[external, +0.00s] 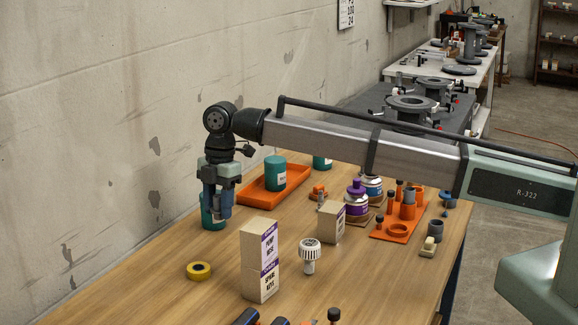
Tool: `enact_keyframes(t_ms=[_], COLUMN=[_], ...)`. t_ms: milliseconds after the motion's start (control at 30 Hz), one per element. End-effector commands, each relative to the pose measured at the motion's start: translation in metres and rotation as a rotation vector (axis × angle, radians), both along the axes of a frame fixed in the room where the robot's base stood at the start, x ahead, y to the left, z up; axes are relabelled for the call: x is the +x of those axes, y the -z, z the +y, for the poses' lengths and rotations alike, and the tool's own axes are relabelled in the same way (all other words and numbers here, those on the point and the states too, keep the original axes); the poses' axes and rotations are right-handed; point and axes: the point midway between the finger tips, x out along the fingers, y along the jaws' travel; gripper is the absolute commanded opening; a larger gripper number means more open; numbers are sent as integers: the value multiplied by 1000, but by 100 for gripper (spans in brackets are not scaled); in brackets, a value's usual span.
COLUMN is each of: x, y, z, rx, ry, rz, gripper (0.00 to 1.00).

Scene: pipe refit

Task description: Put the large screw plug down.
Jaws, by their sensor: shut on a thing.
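My gripper (219,213) points down over the left part of the wooden table, near the wall. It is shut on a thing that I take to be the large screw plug. The plug is mostly hidden by the fingers and too small to make out clearly. A teal can (207,221) shows right behind and beside the fingers. I cannot tell whether the fingers or the plug touch the can, or how far above the table the plug is.
Behind the gripper is an orange tray (246,199) with a teal canister (275,173). In front are yellow tape (199,271), stacked boxes (260,282) and a white knobbed part (309,251). An orange rack (390,231) stands right. The wooden table (150,272) is bare at front left.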

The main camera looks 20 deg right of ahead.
Motion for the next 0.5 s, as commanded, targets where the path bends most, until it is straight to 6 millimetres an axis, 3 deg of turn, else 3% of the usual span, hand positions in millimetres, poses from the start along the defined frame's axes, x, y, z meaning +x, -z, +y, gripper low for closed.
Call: enact_keyframes(t_ms=[333,500], x=[-1,0], y=[49,62], z=[-2,-1], rx=[-2,0], ry=[8,8], rz=[1,0], gripper=[14,14])
